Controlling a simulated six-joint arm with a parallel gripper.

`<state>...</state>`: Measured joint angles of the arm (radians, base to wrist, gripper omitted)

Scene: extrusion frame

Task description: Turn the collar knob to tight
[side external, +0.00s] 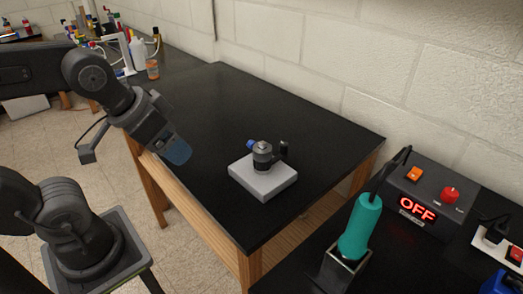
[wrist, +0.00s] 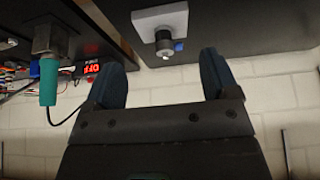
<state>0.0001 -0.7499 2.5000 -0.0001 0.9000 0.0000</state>
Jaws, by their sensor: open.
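A dark cylindrical collar (side external: 263,154) stands on a light grey block (side external: 262,182) on the black bench. A small blue knob (side external: 251,145) sticks out on its left side, and a short black upright part (side external: 283,148) stands at its right. In the wrist view the scene is upside down; the collar (wrist: 162,40) and the blue knob (wrist: 180,46) show beyond the fingertips. My gripper (side external: 179,151) is above the bench's left edge, left of the block and apart from it. Its two blue fingers are spread and empty in the wrist view (wrist: 161,60). The knob's setting cannot be read.
A teal-handled tool (side external: 361,226) stands in a holder at the front right. Behind it is a control box (side external: 425,193) reading OFF, with a red knob. Bottles (side external: 138,53) and an orange jar (side external: 152,70) stand at the far end. The bench around the block is clear.

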